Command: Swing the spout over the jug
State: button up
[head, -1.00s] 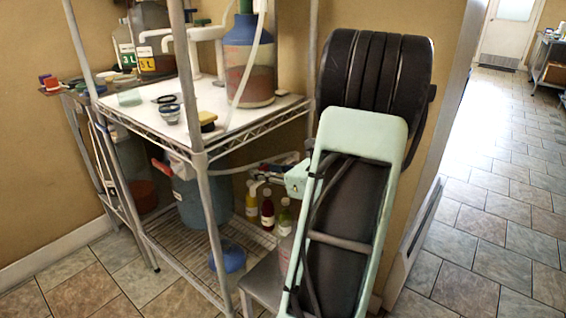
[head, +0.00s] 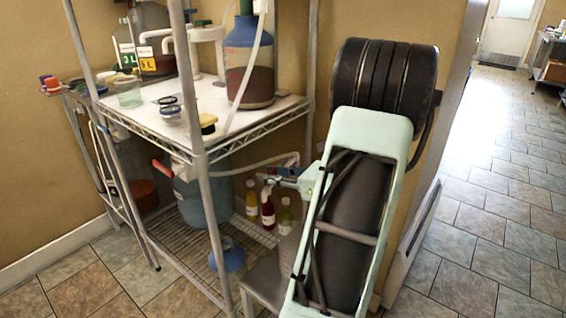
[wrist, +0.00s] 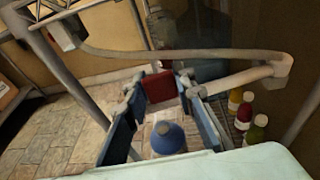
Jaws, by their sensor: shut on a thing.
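The spout (wrist: 238,80) is a pale pipe in the wrist view, running from an elbow at the right towards my fingers. A red block (wrist: 158,86) sits between my fingertips; I take it as the spout's grip, though fingers partly hide the join. My gripper (wrist: 160,100) is shut on it, its blue fingers on either side. The jug (wrist: 168,138) is blue with a round neck and stands below my fingers. In the head view the jug (head: 228,255) is on the lower rack, below and left of my gripper (head: 274,181).
A large blue bucket (head: 203,200) stands behind on the lower rack. Several coloured bottles (head: 267,208) stand right of it. A rack post (head: 207,230) rises in front. A long thin pipe (wrist: 170,54) crosses above my fingers. The upper shelf (head: 222,102) holds jars and a carboy.

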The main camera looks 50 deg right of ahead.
jog(key=shift+s+a+f+n+y, duration=0.1)
jog(key=shift+s+n+y, duration=0.25)
jog(key=shift+s, duration=0.3)
jog(key=shift+s+d+n+y+p, duration=0.15)
jog(key=shift+s+d+y+p, duration=0.15)
jog(key=shift+s, duration=0.15)
jog(key=shift+s+d+n+y+p, duration=0.1)
jog(key=shift+s+d+y+p, duration=0.05)
jog(key=shift+s+y+p, duration=0.2)
jog(key=shift+o, duration=0.2)
jog(key=shift+s+d, duration=0.1)
jog(key=shift+s, duration=0.05)
jog(key=shift+s+d+n+g+y+p, duration=0.4)
jog(key=shift+s+d, duration=0.1)
jog(key=shift+s, duration=0.35)
jog(key=shift+s+d+n+y+p, duration=0.3)
jog(key=shift+s+d+n+y, duration=0.1)
jog(key=shift+s+d, duration=0.3)
